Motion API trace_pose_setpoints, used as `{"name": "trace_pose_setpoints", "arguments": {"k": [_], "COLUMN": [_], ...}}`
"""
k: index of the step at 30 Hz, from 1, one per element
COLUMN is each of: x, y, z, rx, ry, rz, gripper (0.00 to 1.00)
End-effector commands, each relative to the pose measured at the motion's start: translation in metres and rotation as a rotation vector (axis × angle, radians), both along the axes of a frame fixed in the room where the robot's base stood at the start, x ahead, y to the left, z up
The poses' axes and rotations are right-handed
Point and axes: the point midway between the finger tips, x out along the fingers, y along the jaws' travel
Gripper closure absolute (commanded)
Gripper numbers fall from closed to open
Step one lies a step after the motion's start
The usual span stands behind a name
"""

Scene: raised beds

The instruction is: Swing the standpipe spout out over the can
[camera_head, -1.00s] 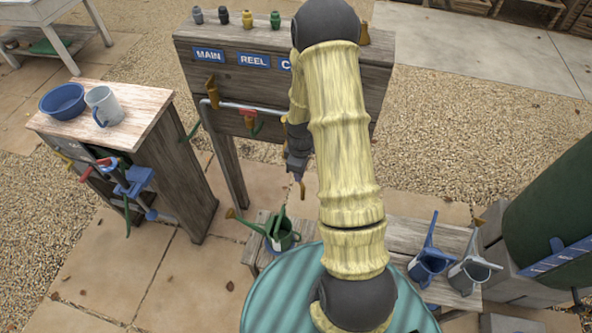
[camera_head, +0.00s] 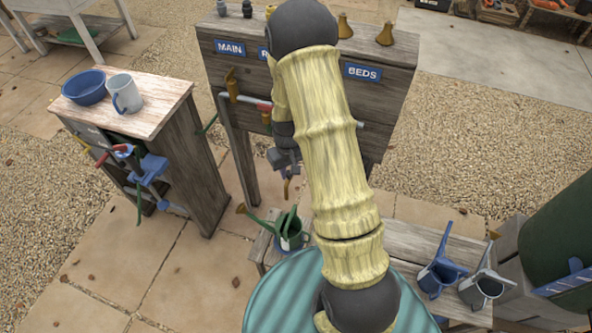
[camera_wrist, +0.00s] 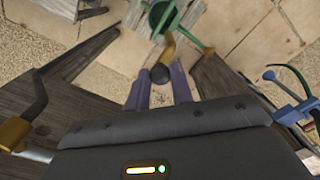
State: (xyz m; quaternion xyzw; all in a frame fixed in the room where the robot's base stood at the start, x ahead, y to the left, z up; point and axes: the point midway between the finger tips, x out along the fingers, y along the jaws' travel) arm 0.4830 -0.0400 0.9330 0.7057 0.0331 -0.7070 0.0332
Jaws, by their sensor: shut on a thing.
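The standpipe spout (camera_head: 287,190) is a thin brass-coloured piece pointing down below my gripper (camera_head: 284,160). In the wrist view the spout (camera_wrist: 168,48) runs away from a dark round end between the fingers of my gripper (camera_wrist: 160,90), which are shut on it. The green watering can (camera_head: 292,238) stands on the low wooden bench, below the spout in the head view. In the wrist view the can (camera_wrist: 172,16) is at the top, partly behind the spout. My arm hides part of the board and pipework, so where the spout joins the pipe cannot be seen.
The wooden board (camera_head: 385,95) carries the labels MAIN and BEDS, and a pipe (camera_head: 250,101) with taps. A blue can (camera_head: 436,276) and a grey can (camera_head: 484,287) stand at the right. A cabinet (camera_head: 140,105) with a bowl and mug stands left.

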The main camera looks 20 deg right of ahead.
Motion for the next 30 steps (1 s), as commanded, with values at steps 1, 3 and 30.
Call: {"name": "trace_pose_setpoints", "arguments": {"k": [1, 3, 30], "x": [0.0027, 0.0033, 0.0032], "y": [0.0009, 0.0015, 0.0017], "z": [0.0007, 0.0009, 0.0058], "rx": [0.000, 0.000, 0.000], "ry": [-0.006, -0.006, -0.006], "rz": [-0.008, -0.016, -0.018], "gripper": [1.00, 1.00, 0.55]}}
